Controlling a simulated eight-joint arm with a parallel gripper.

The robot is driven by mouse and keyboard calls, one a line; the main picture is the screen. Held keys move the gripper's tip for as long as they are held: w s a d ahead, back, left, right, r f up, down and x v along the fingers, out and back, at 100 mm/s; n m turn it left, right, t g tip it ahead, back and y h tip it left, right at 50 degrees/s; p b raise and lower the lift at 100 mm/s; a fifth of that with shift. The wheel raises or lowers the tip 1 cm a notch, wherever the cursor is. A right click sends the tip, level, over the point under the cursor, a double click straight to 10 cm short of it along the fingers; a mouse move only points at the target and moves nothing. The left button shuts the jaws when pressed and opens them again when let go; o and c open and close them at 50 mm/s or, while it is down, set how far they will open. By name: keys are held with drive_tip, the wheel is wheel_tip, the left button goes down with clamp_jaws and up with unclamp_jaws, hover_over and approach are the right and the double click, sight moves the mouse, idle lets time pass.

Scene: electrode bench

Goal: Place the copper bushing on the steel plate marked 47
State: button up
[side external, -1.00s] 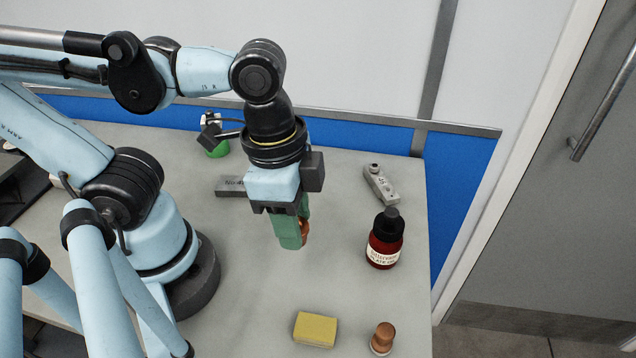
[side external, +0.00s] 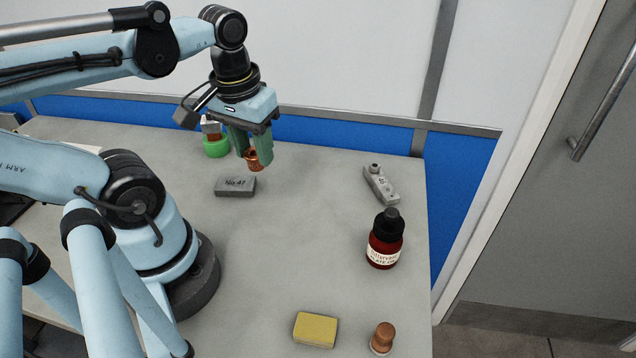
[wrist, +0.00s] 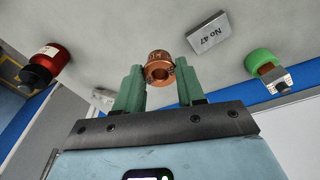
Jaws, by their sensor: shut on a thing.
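The copper bushing (side external: 253,160) is a short ring held between the green fingers of my gripper (side external: 251,150). The grey steel plate marked No 47 (side external: 235,187) lies flat on the bench, just below and left of the bushing in the side view. In the wrist view the plate (wrist: 208,34) is apart from the bushing, up and to the right.
A green round holder (side external: 216,148) stands behind the plate. The middle of the bench (side external: 290,240) is clear.

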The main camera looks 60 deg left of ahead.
drive_tip(key=a+f, duration=0.2)
drive_tip(key=a, duration=0.1)
drive_tip(key=s+a+f, duration=0.1)
drive_tip(key=a+f, duration=0.1)
drive_tip(key=a, duration=0.1)
drive_tip(key=a+f, duration=0.2)
drive_tip(key=a, duration=0.2)
drive_tip(key=shift+s, duration=0.35)
drive_tip(key=shift+f, duration=2.05)
drive_tip(key=shift+f, duration=0.15)
drive_tip(key=o, duration=1.1)
drive_tip(key=shift+s+r, duration=0.6)
drive_tip(key=shift+r, duration=5.4)
drive_tip(key=w+d+m+t, duration=0.2)
drive_tip(key=w+d, duration=0.2)
drive_tip(key=d, duration=0.1)
drive_tip(key=w+d+f+m+t, duration=0.1)
drive_tip(key=w+d+m+t, duration=0.1)
drive_tip(key=w+d, duration=0.2)
drive_tip(key=w+d+m+t, duration=0.1)
drive_tip(key=w+d+t, duration=0.1)
drive_tip(key=w+d, duration=0.2)
drive_tip(key=shift+w+d+f+m+h, duration=0.1)
drive_tip(key=shift+w+d+m+h, duration=0.1)
drive_tip(key=shift+d, duration=0.3)
drive_tip(key=shift+w+d+f+m+h, duration=0.1)
drive_tip(key=shift+d+m, duration=0.1)
drive_tip(key=shift+d, duration=0.3)
